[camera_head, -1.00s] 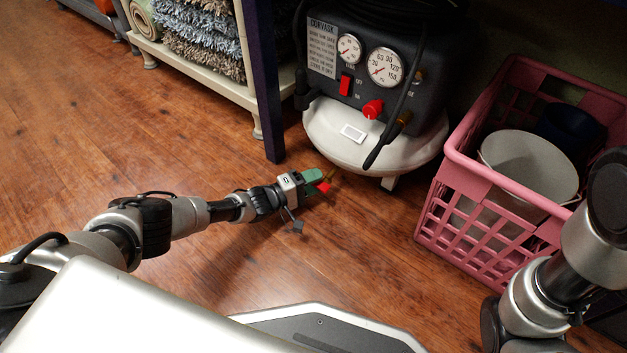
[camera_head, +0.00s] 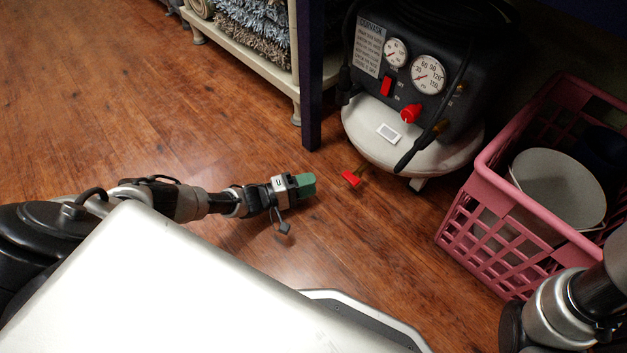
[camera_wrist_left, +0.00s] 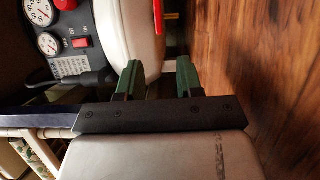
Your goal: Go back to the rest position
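My left gripper (camera_head: 308,186) is low over the wooden floor, in front of the air compressor (camera_head: 390,130). Its green fingers stand apart with nothing between them in the left wrist view (camera_wrist_left: 158,76). A red valve handle (camera_head: 351,179) under the compressor's white tank is a short way right of the fingers, and a gap shows between them. The red handle also shows in the left wrist view (camera_wrist_left: 158,14), beyond the fingers. My right arm comes in at the lower right; its gripper is out of the picture.
A pink crate (camera_head: 472,212) with a pale bucket (camera_head: 560,185) stands at the right, close to my right arm. A dark post (camera_head: 311,90) and a cream shelf (camera_head: 262,85) with rugs are at the back. The floor (camera_head: 120,110) at the left is clear.

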